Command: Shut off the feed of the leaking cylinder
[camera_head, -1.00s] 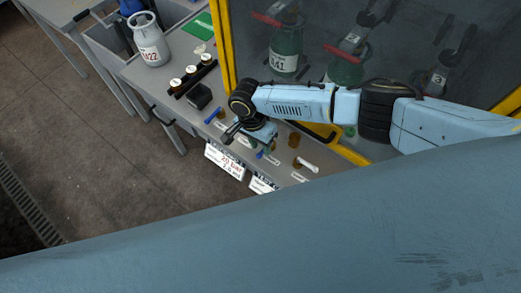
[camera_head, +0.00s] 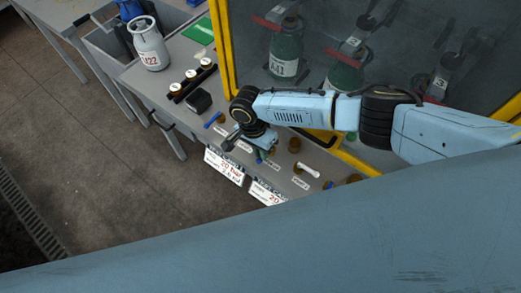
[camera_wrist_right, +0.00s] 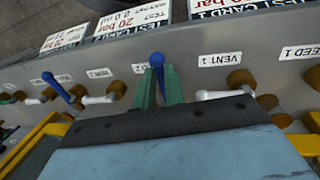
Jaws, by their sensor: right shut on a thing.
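My right gripper (camera_wrist_right: 158,88) is shut on a blue valve handle (camera_wrist_right: 157,60), with its two green fingers either side of it in the wrist view. In the head view the gripper (camera_head: 261,153) is over the valve panel and its arm hides part of it. A "VENT 1" label (camera_wrist_right: 219,60) is right of the held handle and a "FEED 1" label (camera_wrist_right: 299,52) is farther right. Green cylinders (camera_head: 286,55) (camera_head: 345,73) stand behind glass. No leak shows. My left gripper is not in view.
White handles (camera_wrist_right: 224,94) (camera_wrist_right: 98,99) and another blue handle (camera_wrist_right: 57,87) stick out beside the gripper. "20 bar" test cards (camera_head: 224,166) hang at the panel's front edge. A yellow frame (camera_head: 226,45) borders the glass. A grey cylinder (camera_head: 149,45) stands at the upper left.

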